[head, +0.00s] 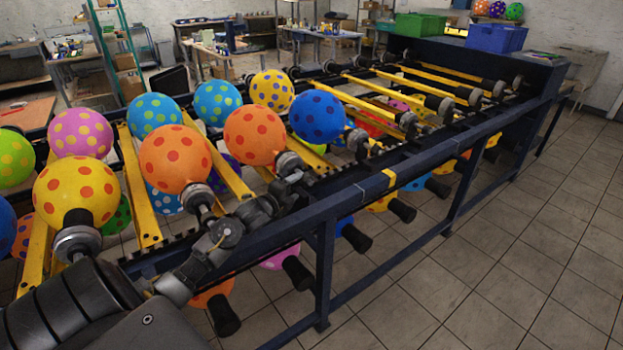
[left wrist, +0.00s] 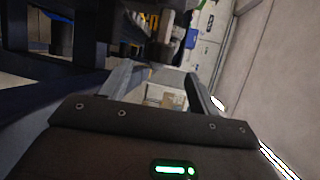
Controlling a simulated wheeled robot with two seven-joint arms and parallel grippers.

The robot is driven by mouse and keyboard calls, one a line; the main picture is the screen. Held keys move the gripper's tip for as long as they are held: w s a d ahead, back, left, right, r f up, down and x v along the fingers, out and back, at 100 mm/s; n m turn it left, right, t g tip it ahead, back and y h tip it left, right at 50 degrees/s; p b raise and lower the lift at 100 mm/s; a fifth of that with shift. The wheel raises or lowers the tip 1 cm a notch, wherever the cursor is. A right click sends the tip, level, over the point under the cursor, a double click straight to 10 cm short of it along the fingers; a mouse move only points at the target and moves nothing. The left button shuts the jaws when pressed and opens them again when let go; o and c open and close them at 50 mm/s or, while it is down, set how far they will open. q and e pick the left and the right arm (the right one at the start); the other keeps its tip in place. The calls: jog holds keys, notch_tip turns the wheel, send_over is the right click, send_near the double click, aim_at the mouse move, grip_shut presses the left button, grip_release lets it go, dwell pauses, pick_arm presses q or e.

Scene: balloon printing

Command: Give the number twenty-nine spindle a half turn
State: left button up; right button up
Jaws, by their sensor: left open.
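Spindles with grey metal hubs line the near side of the machine. One hub (head: 76,243) carries a yellow balloon with orange dots, another (head: 198,195) an orange dotted balloon, and a third (head: 290,164) an orange-red dotted balloon. I see no readable numbers, so I cannot tell which spindle is twenty-nine. My left gripper (head: 312,182) is at the rail, close to the third hub; I cannot tell whether it touches anything. In the left wrist view its two fingers (left wrist: 160,72) are apart with nothing between them. My right gripper is out of view.
The long dark blue rail (head: 345,196) of the machine runs diagonally to the back right. Black rollers with balloons hang below it. A blue crate (head: 496,38) and a green crate (head: 420,25) stand at the far end. The tiled floor (head: 480,270) on the right is clear.

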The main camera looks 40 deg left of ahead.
aim_at(311, 178)
pick_arm(q)
jog(key=w, duration=0.3)
jog(key=w+f, duration=0.1)
jog(key=w, duration=0.1)
jog(key=w+a+p, duration=0.1)
jog(key=w, duration=0.2)
jog(key=shift+w+f, duration=0.55)
jog(key=shift+w, duration=0.35)
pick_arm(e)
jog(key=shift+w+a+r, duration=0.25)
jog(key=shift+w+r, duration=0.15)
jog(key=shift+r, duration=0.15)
pick_arm(q)
jog(key=shift+c, duration=0.4)
